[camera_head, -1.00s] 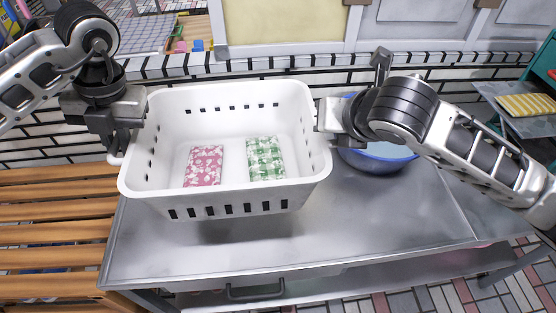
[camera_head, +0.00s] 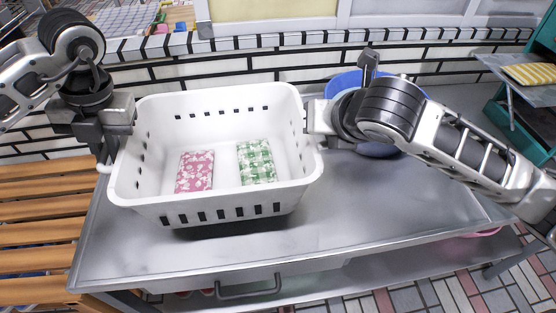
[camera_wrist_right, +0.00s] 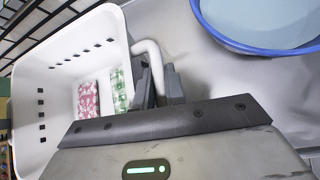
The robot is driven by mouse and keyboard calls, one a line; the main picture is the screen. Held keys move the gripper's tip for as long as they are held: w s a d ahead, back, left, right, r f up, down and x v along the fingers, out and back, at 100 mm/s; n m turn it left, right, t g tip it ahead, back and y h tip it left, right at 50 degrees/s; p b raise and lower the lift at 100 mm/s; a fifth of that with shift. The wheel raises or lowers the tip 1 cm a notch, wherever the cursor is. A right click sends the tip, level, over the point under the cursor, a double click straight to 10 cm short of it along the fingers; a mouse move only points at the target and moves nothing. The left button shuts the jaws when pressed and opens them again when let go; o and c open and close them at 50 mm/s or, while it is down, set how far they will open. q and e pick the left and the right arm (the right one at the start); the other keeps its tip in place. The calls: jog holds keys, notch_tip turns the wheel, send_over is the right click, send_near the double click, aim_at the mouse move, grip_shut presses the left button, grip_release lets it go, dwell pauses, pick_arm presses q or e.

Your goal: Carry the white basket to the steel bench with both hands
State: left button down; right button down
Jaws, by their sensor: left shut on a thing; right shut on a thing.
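The white basket (camera_head: 220,205) is held between my two grippers, over the left part of the steel bench (camera_head: 350,220). A dark shadow lies under its front side; I cannot tell whether its bottom touches the bench. A pink patterned cloth (camera_head: 195,172) and a green checked cloth (camera_head: 256,162) lie inside it. My left gripper (camera_head: 108,155) is shut on the basket's left side. My right gripper (camera_head: 318,122) is shut on its right side. In the right wrist view the fingers (camera_wrist_right: 160,88) close around the basket's white handle (camera_wrist_right: 152,62).
A blue basin (camera_head: 345,82) stands on the bench behind my right arm. A slatted wooden bench (camera_head: 45,205) adjoins on the left. A tiled wall with a ledge runs behind. The steel surface right of the basket's front is clear.

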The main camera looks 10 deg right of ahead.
pick_arm(q)
jog(key=shift+a+f, duration=0.1)
jog(key=shift+f, duration=0.05)
pick_arm(e)
jog(key=shift+d+f, duration=0.1)
